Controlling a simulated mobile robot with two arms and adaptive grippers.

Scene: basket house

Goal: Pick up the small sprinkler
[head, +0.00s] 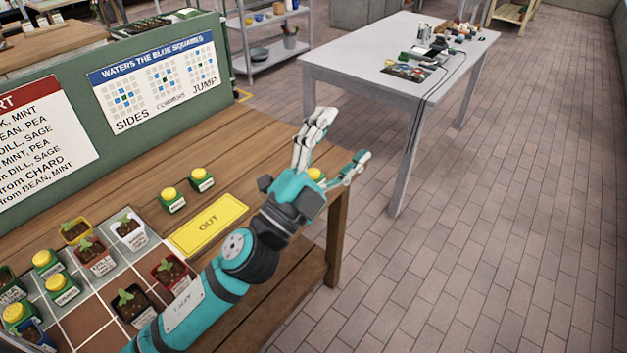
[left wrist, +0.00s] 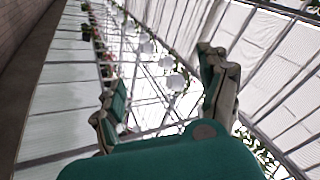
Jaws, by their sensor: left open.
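Several small green sprinklers with yellow tops stand on the wooden table. Two stand behind the yellow OUT mat, one (head: 172,200) to the left of the other (head: 201,180). A yellow top (head: 316,174) shows near the table's right corner, mostly hidden by my left gripper. More stand among the plant pots, such as one (head: 47,263) and another (head: 61,288). I cannot tell which is the small sprinkler. My left gripper (head: 335,153) is open and appears empty over the table's right corner. In the left wrist view its open fingers (left wrist: 165,105) have nothing between them. My right gripper is not in view.
The yellow OUT mat (head: 208,225) lies beside a tiled grid with several potted seedlings (head: 129,231). A green sign board (head: 160,80) stands along the table's back. A grey table (head: 390,45) with tools stands beyond. Brick floor (head: 500,200) is open at right.

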